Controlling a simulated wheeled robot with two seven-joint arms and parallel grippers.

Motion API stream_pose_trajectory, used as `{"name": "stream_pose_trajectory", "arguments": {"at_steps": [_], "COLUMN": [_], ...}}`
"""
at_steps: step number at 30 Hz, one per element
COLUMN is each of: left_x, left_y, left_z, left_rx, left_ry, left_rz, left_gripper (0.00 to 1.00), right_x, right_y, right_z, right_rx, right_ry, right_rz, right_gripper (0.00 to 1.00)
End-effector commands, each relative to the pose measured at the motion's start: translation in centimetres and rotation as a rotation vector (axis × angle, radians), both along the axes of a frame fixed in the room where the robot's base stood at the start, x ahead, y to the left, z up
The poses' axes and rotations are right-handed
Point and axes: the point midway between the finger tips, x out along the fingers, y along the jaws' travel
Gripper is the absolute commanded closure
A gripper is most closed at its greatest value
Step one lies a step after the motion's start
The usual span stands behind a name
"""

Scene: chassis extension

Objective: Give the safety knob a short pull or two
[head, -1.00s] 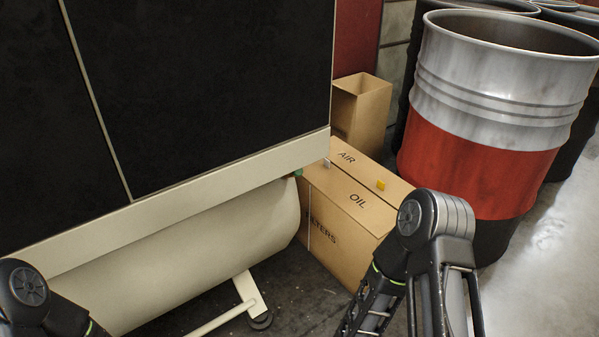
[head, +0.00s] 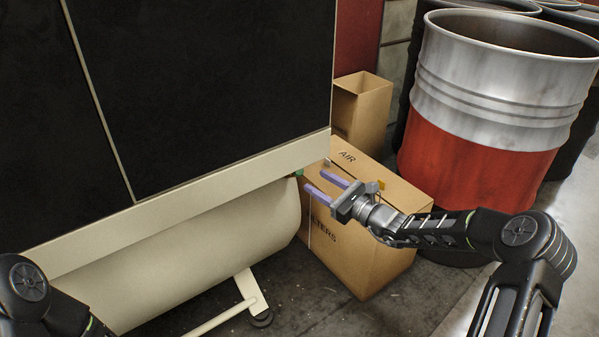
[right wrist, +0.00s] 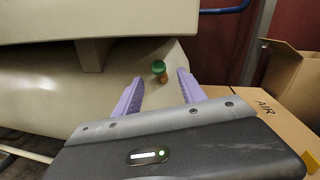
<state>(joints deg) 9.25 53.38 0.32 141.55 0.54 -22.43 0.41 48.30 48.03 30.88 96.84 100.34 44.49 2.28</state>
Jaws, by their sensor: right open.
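The safety knob appears as a small green round part (right wrist: 158,67) with a brassy piece just below it, on the end of the cream tank (right wrist: 60,85). In the head view only a small bit of the green knob (head: 298,173) shows at the tank's right end. My right gripper (head: 314,181) is open and empty, its purple fingers pointing left toward the knob. In the right wrist view the knob appears between the fingertips of my right gripper (right wrist: 160,76), but beyond them, with no contact visible. My left gripper is out of view; only part of its arm shows.
Cardboard boxes (head: 360,270) stand below and behind my right gripper, close to it. The compressor's cream frame edge (head: 230,172) overhangs the tank. A red and silver drum (head: 490,130) stands at right. Dark floor lies clear in front of the boxes.

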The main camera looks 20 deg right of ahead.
Motion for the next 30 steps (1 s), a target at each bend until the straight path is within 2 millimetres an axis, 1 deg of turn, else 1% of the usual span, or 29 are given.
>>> {"name": "stream_pose_trajectory", "arguments": {"at_steps": [7, 11, 14, 21, 24, 27, 30], "left_x": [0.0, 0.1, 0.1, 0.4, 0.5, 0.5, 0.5], "left_y": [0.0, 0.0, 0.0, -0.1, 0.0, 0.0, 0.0], "left_z": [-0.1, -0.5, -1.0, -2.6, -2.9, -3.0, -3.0], "left_rx": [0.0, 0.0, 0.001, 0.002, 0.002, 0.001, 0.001], "left_ry": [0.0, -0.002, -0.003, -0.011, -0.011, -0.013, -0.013], "left_rz": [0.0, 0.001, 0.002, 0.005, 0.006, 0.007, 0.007], "left_gripper": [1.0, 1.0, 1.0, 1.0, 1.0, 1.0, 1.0], "right_x": [0.0, 0.7, 1.6, 4.9, 5.9, 6.5, 6.6], "right_y": [0.2, 0.6, 1.3, 3.3, 3.9, 4.2, 4.3], "right_z": [-0.1, -0.3, -0.4, -0.4, -0.4, -0.3, -0.2], "right_rx": [-0.002, -0.003, -0.004, -0.004, -0.003, -0.004, -0.004], "right_ry": [0.002, 0.001, 0.0, 0.0, 0.002, 0.002, 0.004], "right_rz": [0.004, 0.005, 0.007, 0.007, 0.005, 0.004, 0.005], "right_gripper": [0.52, 0.52, 0.52, 0.52, 0.52, 0.52, 0.52]}}
